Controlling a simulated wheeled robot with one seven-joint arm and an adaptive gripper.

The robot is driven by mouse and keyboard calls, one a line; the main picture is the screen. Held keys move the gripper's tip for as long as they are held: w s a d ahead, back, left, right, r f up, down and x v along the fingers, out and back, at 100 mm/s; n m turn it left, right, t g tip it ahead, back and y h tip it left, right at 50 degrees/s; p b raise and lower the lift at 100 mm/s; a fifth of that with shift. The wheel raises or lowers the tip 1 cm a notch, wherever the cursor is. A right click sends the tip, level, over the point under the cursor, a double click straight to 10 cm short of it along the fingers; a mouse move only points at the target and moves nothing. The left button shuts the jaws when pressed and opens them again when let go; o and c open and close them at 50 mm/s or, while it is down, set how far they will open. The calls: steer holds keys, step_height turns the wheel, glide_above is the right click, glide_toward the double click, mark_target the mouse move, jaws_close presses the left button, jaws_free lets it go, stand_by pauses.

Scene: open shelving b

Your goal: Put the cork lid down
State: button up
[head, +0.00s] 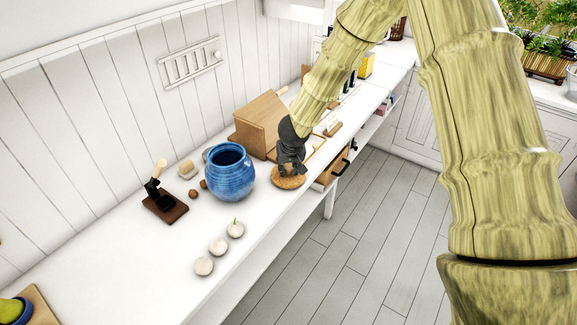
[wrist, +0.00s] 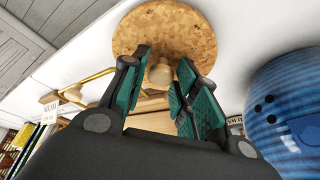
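The cork lid (head: 289,182) is a round, speckled brown disc. It lies flat on the white counter near the front edge, to the right of the blue ribbed jar (head: 230,172). In the wrist view the lid (wrist: 162,25) fills the top middle, with its pale round knob (wrist: 160,76) toward me. My gripper (head: 290,168) is right above the lid. In the wrist view its green-padded fingers (wrist: 163,72) stand on both sides of the knob, with small gaps showing, so they look open. The jar's mouth is uncovered.
A wooden box (head: 262,122) stands behind the gripper. Three pale onion-like bulbs (head: 218,246) line the front of the counter. A dark wooden stand (head: 165,205) is left of the jar. An open drawer (head: 335,170) juts out below the counter edge.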

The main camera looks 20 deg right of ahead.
steer(key=shift+o, duration=0.5)
steer(key=shift+r, duration=0.15)
steer(key=shift+s+r, duration=0.1)
steer(key=shift+r, duration=0.25)
steer(key=d+p+v, duration=0.1)
steer(key=p+v, duration=0.1)
steer(key=v, duration=0.9)
steer(key=s+d+f+n+g+h, duration=0.1)
steer(key=s+d+f+g+h, duration=0.15)
steer(key=s+f, duration=1.95)
steer(key=s+a+f+g+y, duration=0.1)
steer(key=s+f, duration=0.3)
steer(key=s, duration=0.7)
steer(key=s+a+f+g+y, duration=0.1)
steer(key=s+f, duration=0.4)
steer(key=s, duration=0.6)
steer(key=shift+a+y, duration=0.45)
steer(key=shift+y, duration=0.1)
